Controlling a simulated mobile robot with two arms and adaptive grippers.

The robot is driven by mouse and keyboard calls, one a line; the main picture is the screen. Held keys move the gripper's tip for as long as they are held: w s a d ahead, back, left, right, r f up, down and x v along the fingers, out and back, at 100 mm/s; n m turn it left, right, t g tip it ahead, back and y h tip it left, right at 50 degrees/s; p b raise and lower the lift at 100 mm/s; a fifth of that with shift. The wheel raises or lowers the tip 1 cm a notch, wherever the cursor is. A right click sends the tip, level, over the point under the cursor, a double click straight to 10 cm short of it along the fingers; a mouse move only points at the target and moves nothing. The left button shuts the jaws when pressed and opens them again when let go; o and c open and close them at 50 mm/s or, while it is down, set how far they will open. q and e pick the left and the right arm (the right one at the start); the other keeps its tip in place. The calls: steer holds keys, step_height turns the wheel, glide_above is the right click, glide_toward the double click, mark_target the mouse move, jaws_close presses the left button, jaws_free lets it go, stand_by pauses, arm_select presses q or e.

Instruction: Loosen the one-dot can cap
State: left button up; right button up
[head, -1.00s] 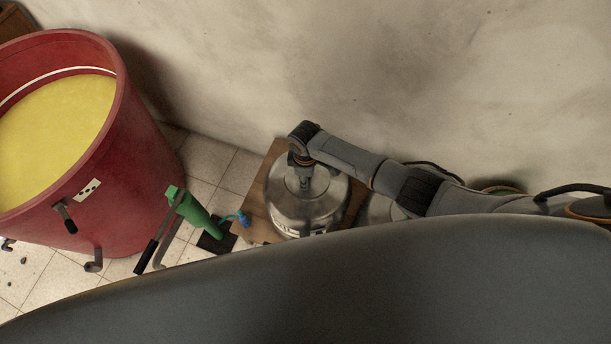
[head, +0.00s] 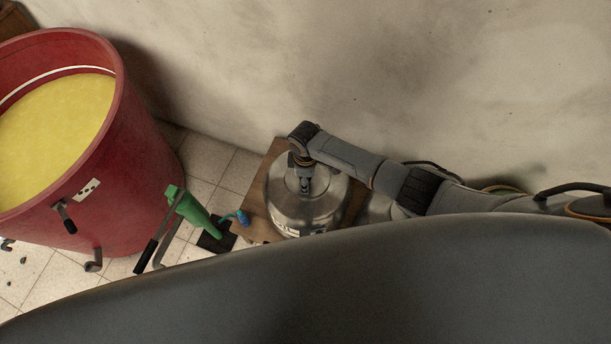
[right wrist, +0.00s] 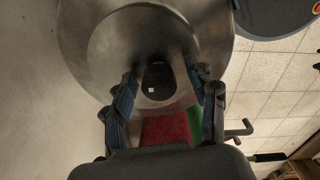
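The steel can (head: 335,205) stands on a brown board in the head view, its neck under my right gripper (head: 305,183). In the right wrist view the can's round top (right wrist: 100,45) fills the upper part. Its dark cap (right wrist: 157,72) with one white square dot lies between the blue-padded fingers of my right gripper (right wrist: 165,88). The fingers are spread, with a gap showing on both sides of the cap. The head view hides the cap behind the gripper. My left gripper is in neither view.
A red vat (head: 140,150) of yellow contents stands at left. A green lever device (head: 196,212) and a blue piece (head: 242,217) lie between vat and can. A second steel can (head: 376,207) is partly hidden behind my arm. A pale wall (head: 350,70) rises behind.

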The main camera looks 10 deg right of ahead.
steer(key=shift+r, duration=0.15)
step_height(320, 180, up, 12)
stand_by(0.5)
stand_by(0.5)
